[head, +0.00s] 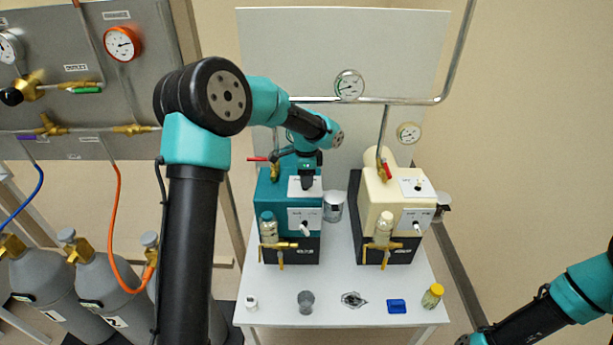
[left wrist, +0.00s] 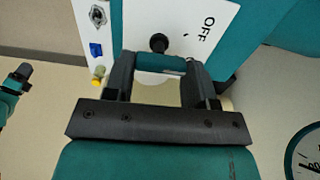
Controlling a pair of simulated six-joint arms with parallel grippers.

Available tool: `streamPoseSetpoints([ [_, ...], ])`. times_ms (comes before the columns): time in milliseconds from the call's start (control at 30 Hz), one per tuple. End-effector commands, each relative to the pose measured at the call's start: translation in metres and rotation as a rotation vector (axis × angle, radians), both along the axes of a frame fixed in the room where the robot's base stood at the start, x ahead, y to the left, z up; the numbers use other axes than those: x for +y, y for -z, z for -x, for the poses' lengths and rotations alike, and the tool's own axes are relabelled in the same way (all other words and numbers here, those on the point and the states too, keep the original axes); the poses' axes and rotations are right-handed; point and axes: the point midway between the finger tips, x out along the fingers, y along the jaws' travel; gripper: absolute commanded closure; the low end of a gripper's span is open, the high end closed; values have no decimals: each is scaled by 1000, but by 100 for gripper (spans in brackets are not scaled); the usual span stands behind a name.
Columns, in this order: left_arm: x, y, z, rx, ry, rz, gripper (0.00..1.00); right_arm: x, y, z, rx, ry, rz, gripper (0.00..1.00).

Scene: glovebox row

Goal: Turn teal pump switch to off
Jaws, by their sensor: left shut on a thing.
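The teal pump (head: 270,205) stands at the left on the white table, with a white switch plate (head: 293,187) on its top face. My left gripper (head: 307,183) reaches down onto this plate and hides its switch in the head view. In the left wrist view, the black knob of the pump switch (left wrist: 158,43) shows at the fingertips, beside the word OFF on the plate. The left gripper (left wrist: 160,65) is shut on the switch. Which way the lever leans is hard to tell. My right gripper is out of view; only its arm shows at the lower right.
A cream pump (head: 378,205) with its own switch stands to the right. A metal cup (head: 333,207) sits between the pumps. Small items, including a yellow-capped jar (head: 433,296) and a blue block (head: 397,306), line the front of the table (head: 340,275). Gas cylinders (head: 100,275) stand left.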

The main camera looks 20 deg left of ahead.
Motion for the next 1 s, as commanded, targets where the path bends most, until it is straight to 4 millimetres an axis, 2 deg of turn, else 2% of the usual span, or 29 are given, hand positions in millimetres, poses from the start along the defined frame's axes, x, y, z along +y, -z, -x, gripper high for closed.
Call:
streamPoseSetpoints([
  [700,2,-1,-1,-1,-423,0,73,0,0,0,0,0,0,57],
  [1000,2,-1,-1,-1,-505,0,73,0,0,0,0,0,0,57],
])
